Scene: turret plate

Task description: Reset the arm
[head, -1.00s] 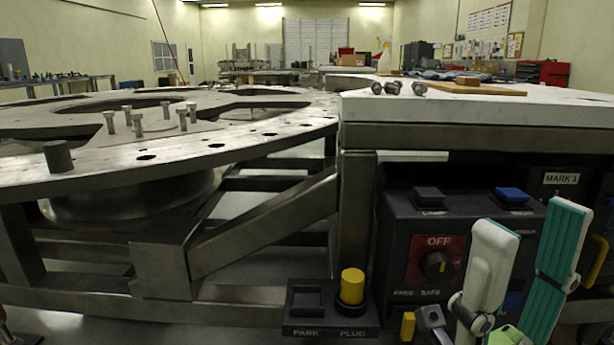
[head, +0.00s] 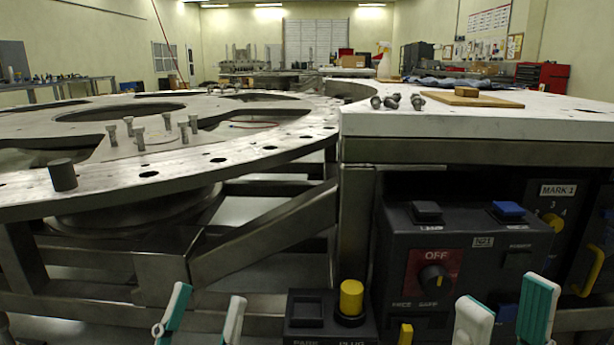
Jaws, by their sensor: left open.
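My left gripper (head: 205,308) shows at the bottom edge, left of centre, its teal and white fingers apart and empty. My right gripper (head: 505,300) is at the bottom right, in front of the dark control box (head: 392,262); a gap shows between its fingertips and I see nothing held. Only the finger ends of both show; the arms are below the frame. The box has a knob (head: 434,278) under an OFF label, a black button (head: 426,211) and a blue button (head: 507,209). The turret plate (head: 245,152), a large metal ring, lies at left.
Several bolts (head: 139,138) stand on the plate, and a dark peg (head: 62,174) stands near its front edge. Loose bolts (head: 391,101) and a wooden board (head: 468,98) lie on the white worktop (head: 450,122). A yellow plug (head: 351,297) stands in the low black holder (head: 306,309).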

